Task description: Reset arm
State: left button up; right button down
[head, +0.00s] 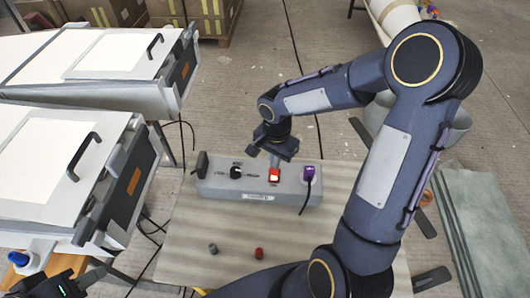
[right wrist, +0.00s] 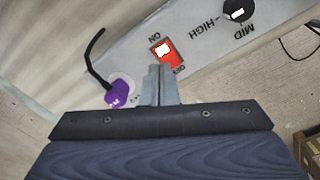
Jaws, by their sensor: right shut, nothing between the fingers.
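My right gripper (head: 275,158) is shut and empty, pointing down over the grey control box (head: 258,197). Its closed fingertips (right wrist: 158,72) are beside the red rocker switch (right wrist: 166,52), between the switch and the purple plug (right wrist: 119,94) in the right wrist view. I cannot tell whether they touch the box. The switch also shows just below the fingers in the head view (head: 274,175). My left gripper (head: 45,287) shows only partly at the bottom left corner; its fingers are not clear.
The box has a black knob (head: 236,172) marked with levels. A grey cap (head: 213,248) and a red cap (head: 259,253) lie on the table (head: 190,265). Two white-topped units with black handles (head: 84,152) stand at left. A blue-capped bottle (head: 20,260) is near my left gripper.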

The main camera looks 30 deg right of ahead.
jog(key=s+a+r+n+t+y, duration=0.2)
jog(key=s+r+n, duration=0.3)
jog(key=s, duration=0.3)
jog(key=s+a+r+n+t+y, duration=0.1)
jog(key=s+a+r+n+t, duration=0.1)
jog(key=s+r+n, duration=0.3)
jog(key=shift+s+r+n+t+y, duration=0.35)
jog(key=shift+s+r+t, duration=0.45)
jog(key=shift+s+r, duration=1.05)
jog(key=shift+s+a+f, duration=0.1)
jog(key=shift+s+f, duration=0.05)
